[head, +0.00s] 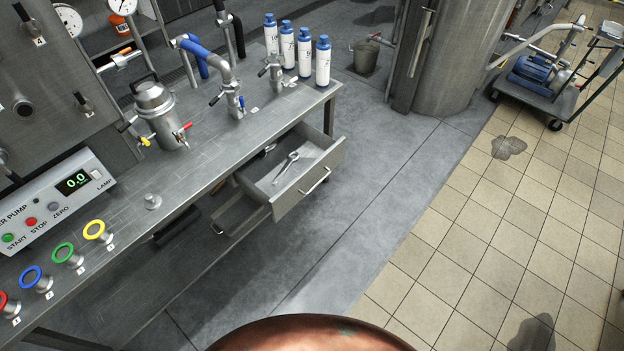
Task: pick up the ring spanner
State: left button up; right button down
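A silver spanner (287,166) lies in the open upper drawer (314,178) under the right end of the steel bench. Its upper end looks ring-like or forked; I cannot tell which at this size. Another small metal tool (268,149) shows at the drawer's inner left, partly hidden under the bench top. Neither of my grippers is in view.
The steel bench (210,150) carries a lidded pot (156,108), valves, a pump box (60,197) and several blue-capped bottles (304,55). The floor (370,200) right of the drawers is clear. A pump trolley (548,80) stands far right.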

aim_at(290, 161)
jog(key=u, duration=0.8)
jog(key=i, duration=1.55)
jog(key=z, duration=0.35)
